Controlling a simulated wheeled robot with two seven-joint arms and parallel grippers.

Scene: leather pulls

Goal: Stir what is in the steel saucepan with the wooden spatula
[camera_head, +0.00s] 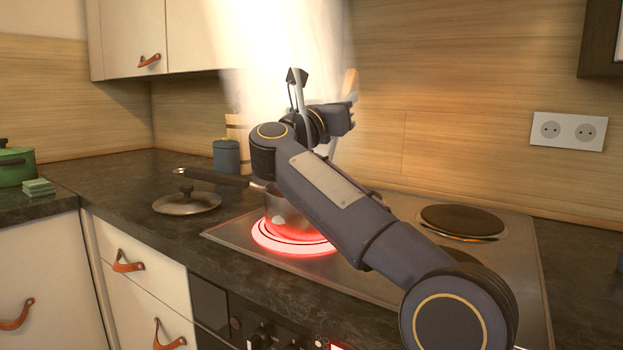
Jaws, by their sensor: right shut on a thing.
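The steel saucepan (283,210) stands on a glowing red burner at the left of the hob. Its dark handle points left, and my right arm covers its right side and much of its opening. My right gripper (345,116) is above the pan's right side, shut on the wooden spatula (350,81). The spatula's tan upper end sticks up above the jaws; its lower part is mostly hidden behind my arm. I cannot tell whether its tip touches the contents, which are hidden too. My left gripper is out of view.
A pan lid (187,202) lies on the dark worktop left of the hob. A blue-grey canister (227,157) stands by the back wall. A green pot (15,165) is at far left. A dark burner plate (460,222) at right is empty. Pale steam rises above the saucepan.

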